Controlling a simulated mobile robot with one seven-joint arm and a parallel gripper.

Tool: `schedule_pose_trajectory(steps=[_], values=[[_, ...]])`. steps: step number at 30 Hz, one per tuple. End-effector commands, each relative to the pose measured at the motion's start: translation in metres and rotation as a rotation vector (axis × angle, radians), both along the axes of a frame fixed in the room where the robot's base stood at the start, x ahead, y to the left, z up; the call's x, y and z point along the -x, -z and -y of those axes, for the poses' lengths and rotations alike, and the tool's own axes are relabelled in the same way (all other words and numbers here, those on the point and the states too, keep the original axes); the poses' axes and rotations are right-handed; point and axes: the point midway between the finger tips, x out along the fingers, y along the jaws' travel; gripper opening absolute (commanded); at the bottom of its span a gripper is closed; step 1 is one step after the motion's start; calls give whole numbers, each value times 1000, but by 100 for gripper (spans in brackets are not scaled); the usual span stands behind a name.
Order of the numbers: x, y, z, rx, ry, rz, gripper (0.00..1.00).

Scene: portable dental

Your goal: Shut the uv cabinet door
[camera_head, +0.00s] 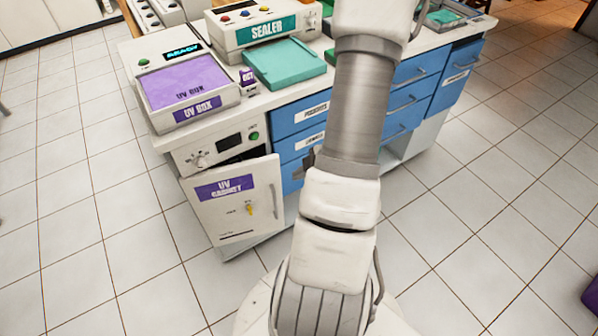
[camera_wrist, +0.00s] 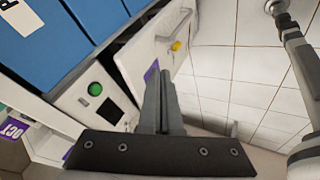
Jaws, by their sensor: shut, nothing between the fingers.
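The UV cabinet door (camera_head: 217,210) is white with a purple label, a yellow key and a handle on its right side. It stands ajar, swung out from the cabinet body (camera_head: 188,161), with a dark gap behind its top edge.
Blue drawers (camera_head: 297,113) stand right of the cabinet. On the counter are the purple-lidded UV box (camera_head: 187,83) and the sealer (camera_head: 266,30) with a green tray (camera_head: 284,64). Tiled floor (camera_head: 140,235) is clear left of and in front of the door.

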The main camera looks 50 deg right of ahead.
Motion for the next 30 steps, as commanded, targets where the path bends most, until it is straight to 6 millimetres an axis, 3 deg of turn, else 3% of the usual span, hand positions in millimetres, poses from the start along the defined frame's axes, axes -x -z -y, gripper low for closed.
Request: schedule_pose_trajectory(steps=[1, 11, 19, 30], values=[[-6, 14, -2, -3, -5, -1, 0], [-47, 70, -10, -1, -5, -2, 0], [-77, 64, 7, 2, -4, 0, 0], [-82, 63, 10, 2, -2, -1, 0]])
